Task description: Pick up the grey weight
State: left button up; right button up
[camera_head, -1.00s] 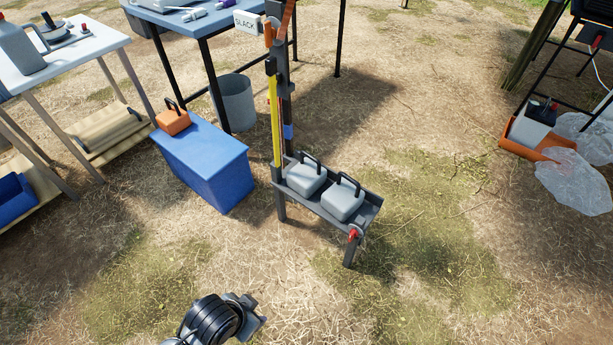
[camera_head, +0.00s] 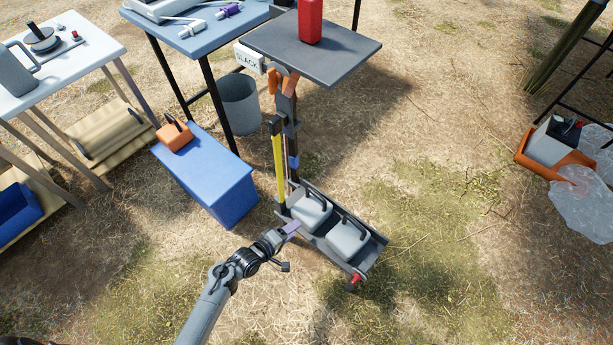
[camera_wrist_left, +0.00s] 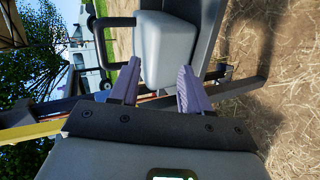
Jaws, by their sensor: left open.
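Two pale grey weights with dark handles sit side by side in a dark tray (camera_head: 366,258) on a low stand. The left weight (camera_head: 310,212) is nearer the post; the right weight (camera_head: 348,240) is beside it. My left gripper (camera_head: 291,229) is at the tray's near-left edge, close to the left weight. In the left wrist view, its two purple fingers (camera_wrist_left: 159,67) are apart, with a grey weight (camera_wrist_left: 168,45) ahead and its dark handle off to the left. I see nothing held between the fingers. My right gripper is not in view.
An orange weight (camera_head: 174,136) sits on a blue box (camera_head: 209,173) left of the stand. A dark platform (camera_head: 315,52) with a red object (camera_head: 310,20) tops the post. A grey bucket (camera_head: 239,102) stands behind. Grass right of the tray is clear.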

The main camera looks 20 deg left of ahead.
aim_at(318, 195)
pick_arm(q)
jog(key=shift+n+t, duration=0.3)
jog(key=shift+t, duration=0.2)
jog(key=w+r, duration=0.3)
jog(key=w+d+r, duration=0.1)
jog(key=w+r, duration=0.2)
jog(key=shift+w+d+p, duration=0.1)
jog(key=shift+w+p, duration=0.05)
jog(key=shift+p, duration=0.15)
jog(key=w, duration=0.1)
jog(key=w+b, duration=0.1)
jog(key=w, duration=0.1)
jog(key=shift+w+d+f+b, duration=0.25)
jog(key=shift+w+b, duration=0.15)
jog(key=shift+w, duration=0.35)
jog(key=shift+d+f+b, duration=0.25)
jog(key=shift+b, duration=0.15)
jog(key=b+x, duration=0.3)
jog(key=shift+w+d, duration=0.15)
jog(key=shift+w, duration=0.2)
jog(key=shift+w+d+b, duration=0.2)
jog(key=shift+w+b, duration=0.25)
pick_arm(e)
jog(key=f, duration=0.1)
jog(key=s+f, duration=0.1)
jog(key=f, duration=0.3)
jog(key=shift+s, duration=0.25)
